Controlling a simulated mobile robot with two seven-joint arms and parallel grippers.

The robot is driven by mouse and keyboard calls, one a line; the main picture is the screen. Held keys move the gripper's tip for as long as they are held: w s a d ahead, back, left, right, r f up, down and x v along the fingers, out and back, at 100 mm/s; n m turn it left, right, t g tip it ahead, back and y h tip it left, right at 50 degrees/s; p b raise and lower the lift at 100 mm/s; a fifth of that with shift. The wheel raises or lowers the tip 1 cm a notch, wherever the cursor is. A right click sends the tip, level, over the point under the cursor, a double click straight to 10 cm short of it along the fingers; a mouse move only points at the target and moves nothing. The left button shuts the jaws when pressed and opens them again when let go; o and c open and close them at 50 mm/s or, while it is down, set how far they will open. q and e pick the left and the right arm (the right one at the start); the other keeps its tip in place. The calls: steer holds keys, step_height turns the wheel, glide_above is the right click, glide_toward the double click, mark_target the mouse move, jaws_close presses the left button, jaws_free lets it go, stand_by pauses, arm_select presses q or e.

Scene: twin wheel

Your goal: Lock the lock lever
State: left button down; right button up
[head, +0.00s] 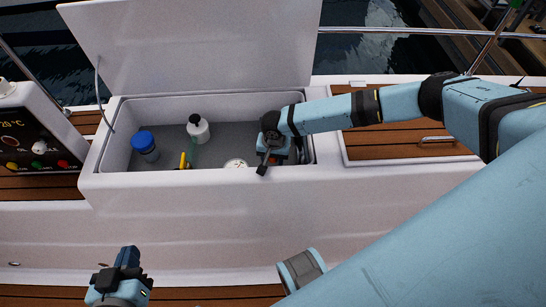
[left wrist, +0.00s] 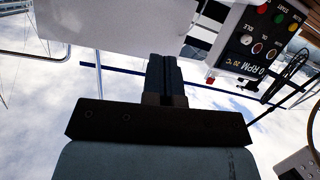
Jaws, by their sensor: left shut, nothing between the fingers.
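I cannot make out a lock lever for certain in either view. My left gripper (head: 127,258) is low at the left in the head view, in front of the white locker and apart from it. Its fingers are together and empty; they also show shut in the left wrist view (left wrist: 165,78). My right gripper (head: 265,164) reaches down into the right end of the open locker (head: 190,190). Dark parts there overlap its fingers, so whether it holds anything is unclear. The lid (head: 195,45) of the locker stands raised.
In the locker are a blue-capped jar (head: 145,145), a white bottle with black cap (head: 198,128), a yellow item (head: 184,160) and a round white gauge (head: 235,163). A control panel (head: 35,140) stands at the left, also in the left wrist view (left wrist: 258,40).

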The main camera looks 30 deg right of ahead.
steer(key=c, duration=0.7)
steer(key=shift+r+p, duration=0.1)
steer(key=shift+p, duration=0.2)
